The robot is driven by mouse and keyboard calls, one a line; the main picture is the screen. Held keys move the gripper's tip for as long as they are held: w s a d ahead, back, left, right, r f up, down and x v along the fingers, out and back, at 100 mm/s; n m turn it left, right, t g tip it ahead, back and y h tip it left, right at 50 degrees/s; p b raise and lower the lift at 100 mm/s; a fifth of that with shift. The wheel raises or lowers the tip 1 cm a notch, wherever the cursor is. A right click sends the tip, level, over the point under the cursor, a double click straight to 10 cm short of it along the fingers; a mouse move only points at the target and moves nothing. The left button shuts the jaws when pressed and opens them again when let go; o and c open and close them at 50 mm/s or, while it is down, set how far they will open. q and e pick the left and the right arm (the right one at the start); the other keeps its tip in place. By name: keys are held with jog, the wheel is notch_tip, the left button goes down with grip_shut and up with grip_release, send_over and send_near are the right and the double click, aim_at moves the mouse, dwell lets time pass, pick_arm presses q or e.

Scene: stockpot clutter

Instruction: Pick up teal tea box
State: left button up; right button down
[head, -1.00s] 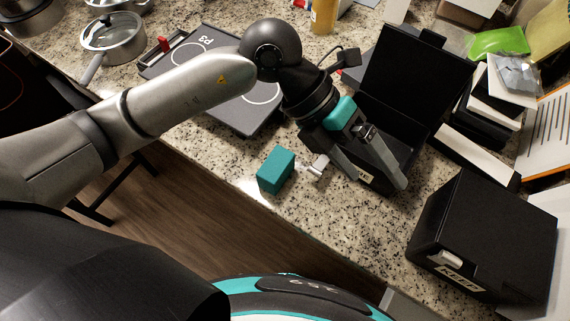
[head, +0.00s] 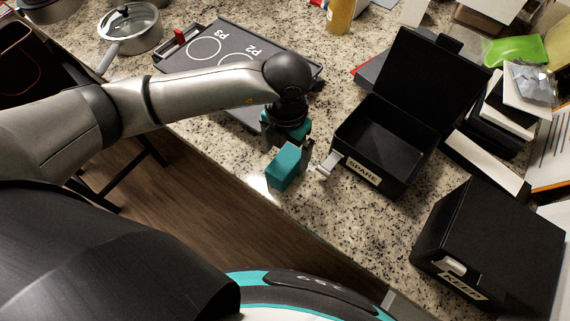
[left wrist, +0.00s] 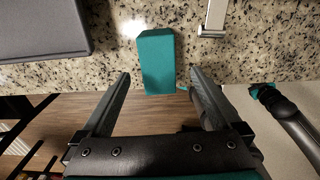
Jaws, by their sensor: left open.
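The teal tea box (head: 285,167) stands on the granite counter near its front edge, left of the open box labelled SPARE. In the left wrist view the teal tea box (left wrist: 157,62) lies ahead, roughly between the lines of the two fingers and a little beyond their tips. My left gripper (left wrist: 159,76) is open with nothing between its fingers. In the head view the left wrist (head: 288,118) is just behind the tea box, and the fingers are mostly hidden there. My right gripper is not identifiable in the head view.
An open black box labelled SPARE (head: 362,172) with a pale latch (head: 327,165) is close on the right. A closed black box labelled KEEP (head: 490,240) stands at right. A dark mat (head: 243,62) lies behind the arm. The counter's front edge is close.

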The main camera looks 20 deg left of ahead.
aim_at(285, 160)
pick_arm(q)
jog(key=shift+a+f+p, duration=0.15)
jog(key=shift+f+p, duration=0.15)
jog(key=shift+f, duration=2.85)
jog(key=shift+c, duration=0.4)
jog(key=c, duration=1.4)
jog(key=shift+r, duration=0.15)
jog(key=shift+c, duration=0.2)
